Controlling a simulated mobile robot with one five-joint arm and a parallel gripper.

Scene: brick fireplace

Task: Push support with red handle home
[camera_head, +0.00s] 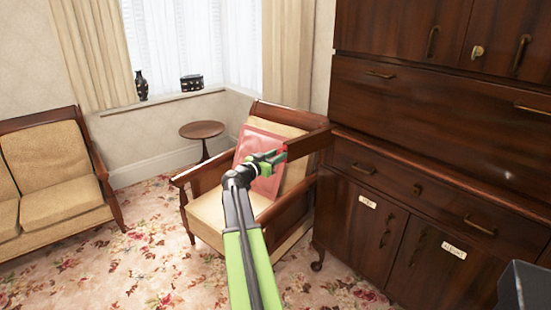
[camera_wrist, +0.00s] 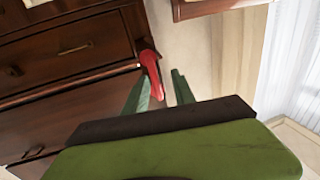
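The support (camera_head: 308,143) is a dark wooden bar sticking out of the left side of the large cabinet, above the armchair. Its red handle (camera_head: 281,158) is at its outer end. In the wrist view the red handle (camera_wrist: 150,72) shows large, just ahead of my fingers. My gripper (camera_head: 272,158) is at the handle. In the wrist view its green fingers (camera_wrist: 162,88) stand apart, with the handle's lower end reaching between them, nearer the left finger. A gap shows on the right side. Whether a finger touches the handle I cannot tell.
The dark wooden cabinet (camera_head: 370,140) fills the right side. An armchair (camera_head: 205,208) with a pink cushion (camera_head: 262,150) stands below my arm. A small round table (camera_head: 202,130) is behind it, and a sofa (camera_head: 50,165) is at left. Flowered carpet (camera_head: 130,270) lies open at front left.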

